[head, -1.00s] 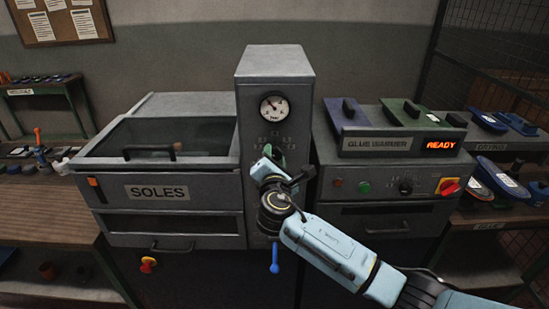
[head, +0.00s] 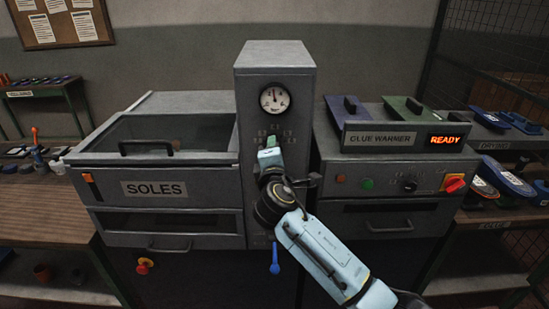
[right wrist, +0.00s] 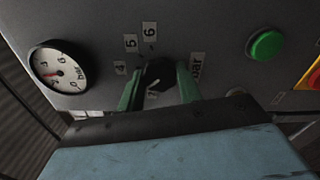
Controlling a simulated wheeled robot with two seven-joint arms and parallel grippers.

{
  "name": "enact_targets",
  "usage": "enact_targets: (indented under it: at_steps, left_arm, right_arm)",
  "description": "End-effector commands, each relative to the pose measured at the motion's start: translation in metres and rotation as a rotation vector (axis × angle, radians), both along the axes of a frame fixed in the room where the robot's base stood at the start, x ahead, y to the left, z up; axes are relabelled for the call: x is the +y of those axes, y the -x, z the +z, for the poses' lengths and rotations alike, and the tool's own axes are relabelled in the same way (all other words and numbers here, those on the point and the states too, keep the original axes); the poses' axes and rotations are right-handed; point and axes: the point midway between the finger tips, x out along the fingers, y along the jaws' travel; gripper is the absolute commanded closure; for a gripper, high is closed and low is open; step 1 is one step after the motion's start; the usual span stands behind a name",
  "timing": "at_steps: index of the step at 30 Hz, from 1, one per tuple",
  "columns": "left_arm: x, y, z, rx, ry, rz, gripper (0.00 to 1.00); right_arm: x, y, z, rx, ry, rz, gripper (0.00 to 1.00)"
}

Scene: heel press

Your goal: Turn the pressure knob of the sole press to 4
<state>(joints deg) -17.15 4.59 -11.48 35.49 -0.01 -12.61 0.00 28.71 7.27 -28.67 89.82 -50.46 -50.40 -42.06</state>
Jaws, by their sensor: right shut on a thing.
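The sole press's tall grey column (head: 275,65) carries a round white gauge (head: 274,98), which also shows in the right wrist view (right wrist: 60,70). My right gripper (head: 270,150) is at the column's front, below the gauge. In the right wrist view its green fingers (right wrist: 160,86) are shut on the black pressure knob (right wrist: 159,72), one on each side. The gripper hides the knob in the head view. I cannot tell which number its pointer faces.
The SOLES cabinet (head: 165,218) stands left of the column. The glue warmer (head: 385,141), with a lit READY display, is at right, above a panel with a green button (head: 367,184) and a red-yellow switch (head: 454,183). A blue lever (head: 275,262) hangs below my gripper.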

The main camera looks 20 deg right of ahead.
Motion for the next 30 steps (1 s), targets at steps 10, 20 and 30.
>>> enact_targets:
  at_steps: [10,20,30]
  left_arm:
    - [0.000,0.000,-0.025,0.001,0.000,-0.001,1.00]
    - [0.000,0.000,-0.039,0.001,0.000,-0.001,1.00]
    - [0.000,0.000,-0.044,0.000,0.000,0.000,1.00]
  right_arm:
    - [0.001,0.000,-0.003,-0.088,-0.315,0.001,0.88]
    - [0.000,0.000,-0.002,-0.154,-0.542,0.000,0.88]
    - [0.000,0.000,0.000,-0.185,-0.651,0.001,0.88]
